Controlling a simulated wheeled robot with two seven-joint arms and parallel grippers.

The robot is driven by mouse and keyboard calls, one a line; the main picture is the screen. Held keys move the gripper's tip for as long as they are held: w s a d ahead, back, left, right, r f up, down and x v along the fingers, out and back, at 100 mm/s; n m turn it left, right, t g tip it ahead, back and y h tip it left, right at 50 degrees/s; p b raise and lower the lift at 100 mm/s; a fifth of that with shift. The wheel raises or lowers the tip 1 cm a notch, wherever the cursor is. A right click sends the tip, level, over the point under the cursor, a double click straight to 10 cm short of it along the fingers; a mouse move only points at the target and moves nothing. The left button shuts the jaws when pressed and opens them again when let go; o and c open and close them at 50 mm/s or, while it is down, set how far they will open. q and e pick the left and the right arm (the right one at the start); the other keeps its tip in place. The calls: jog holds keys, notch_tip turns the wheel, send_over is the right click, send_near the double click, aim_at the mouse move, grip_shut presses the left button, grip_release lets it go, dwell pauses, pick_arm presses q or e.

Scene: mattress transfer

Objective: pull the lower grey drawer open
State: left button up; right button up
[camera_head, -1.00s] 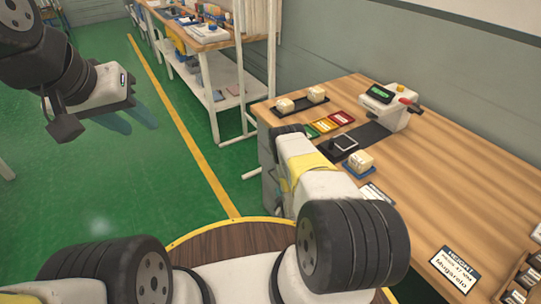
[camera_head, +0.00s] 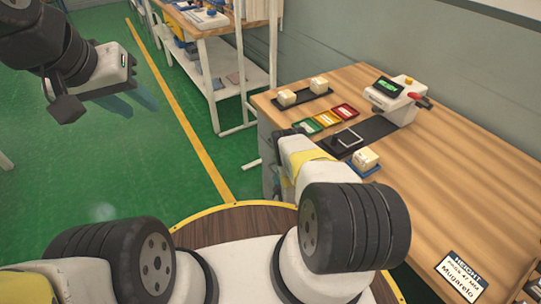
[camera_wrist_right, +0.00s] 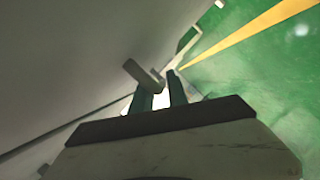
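The grey drawer front (camera_wrist_right: 80,60) fills the left of the right wrist view; I cannot tell where the upper and lower drawers divide. A short grey bar handle (camera_wrist_right: 139,72) sticks out from it. My right gripper (camera_wrist_right: 161,92) is open, with its two dark fingers apart and the handle's end at or just beyond the gap; contact cannot be made out. In the head view the right gripper is hidden behind my right arm beside the table. My left gripper (camera_head: 130,103) is open and empty over the green floor at the upper left.
The wooden table (camera_head: 450,150) holds a scale (camera_head: 397,98), coloured cards (camera_head: 324,119), a black tray (camera_head: 302,97) and small cream blocks (camera_head: 365,157). A white shelf rack (camera_head: 238,75) stands behind. The green floor at left is open.

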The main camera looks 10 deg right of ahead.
jog(key=shift+w, duration=0.2)
grip_shut()
dwell(1.3)
